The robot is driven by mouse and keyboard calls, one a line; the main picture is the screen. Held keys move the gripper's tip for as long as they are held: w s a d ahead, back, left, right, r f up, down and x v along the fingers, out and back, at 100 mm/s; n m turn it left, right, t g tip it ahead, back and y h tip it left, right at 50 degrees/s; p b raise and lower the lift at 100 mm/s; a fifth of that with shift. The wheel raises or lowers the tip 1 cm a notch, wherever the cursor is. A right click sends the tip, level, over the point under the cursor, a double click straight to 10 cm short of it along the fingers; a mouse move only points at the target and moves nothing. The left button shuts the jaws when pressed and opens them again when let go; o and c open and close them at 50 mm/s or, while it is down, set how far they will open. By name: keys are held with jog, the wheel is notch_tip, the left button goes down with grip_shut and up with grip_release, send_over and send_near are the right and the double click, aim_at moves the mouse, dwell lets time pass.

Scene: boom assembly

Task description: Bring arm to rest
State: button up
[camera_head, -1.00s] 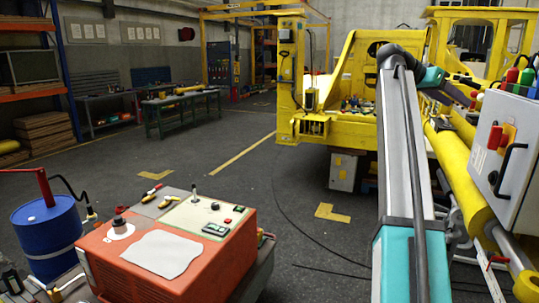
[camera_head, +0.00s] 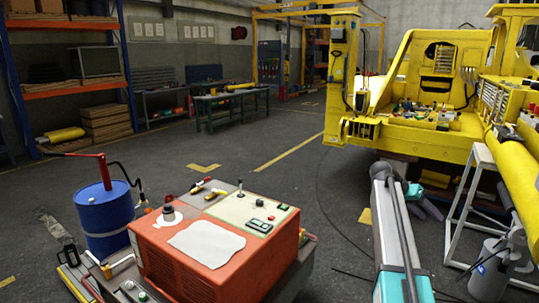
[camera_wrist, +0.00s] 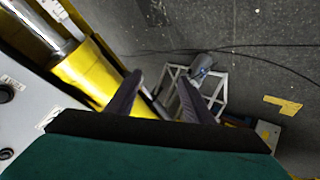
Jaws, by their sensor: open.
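In the wrist view my gripper (camera_wrist: 159,80) is open, its two dark fingers well apart with nothing held between them. Past the fingers are a white frame stand (camera_wrist: 208,92) with a grey cylinder, and a yellow boom cylinder (camera_wrist: 92,72) to the left. In the head view the light grey and teal link of my arm rises at the lower right, its top just in front of the yellow machine (camera_head: 430,135). A little teal and dark grey shows behind that link.
An orange cabinet (camera_head: 190,272) with tools on top stands front left, beside a blue drum (camera_head: 104,215). The white frame stand (camera_head: 480,160) and yellow boom (camera_head: 520,170) are close on the right. A green workbench (camera_head: 232,98) stands far back; the middle floor is clear.

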jog(key=s+a+f+n+y, duration=0.15)
jog(key=a+f, duration=0.45)
jog(key=f, duration=0.6)
jog(key=s+a+f+n+y, duration=0.15)
jog(key=a+f, duration=0.35)
jog(key=f, duration=0.7)
jog(key=s+a+f+n+g+y, duration=0.1)
jog(key=s+a+f+n, duration=0.1)
jog(key=s+a+f, duration=0.55)
jog(key=s+a+f+n+g, duration=0.1)
jog(key=s+a+f, duration=0.3)
jog(key=f, duration=0.6)
jog(key=s+a+f+n+g+y, duration=0.1)
jog(key=s+a+f+n, duration=0.1)
jog(key=s+a+f, duration=0.6)
jog(key=s+a+f+n+g+y, duration=0.1)
jog(key=s+a+f, duration=0.2)
jog(key=s+f, duration=0.55)
jog(key=s+a+n+y, duration=0.1)
jog(key=s+a, duration=0.3)
jog(key=s, duration=0.4)
jog(key=s+a+n+y, duration=0.2)
jog(key=s+a, duration=0.3)
jog(key=s, duration=0.4)
jog(key=shift+y, duration=0.6)
jog(key=shift+f, duration=0.1)
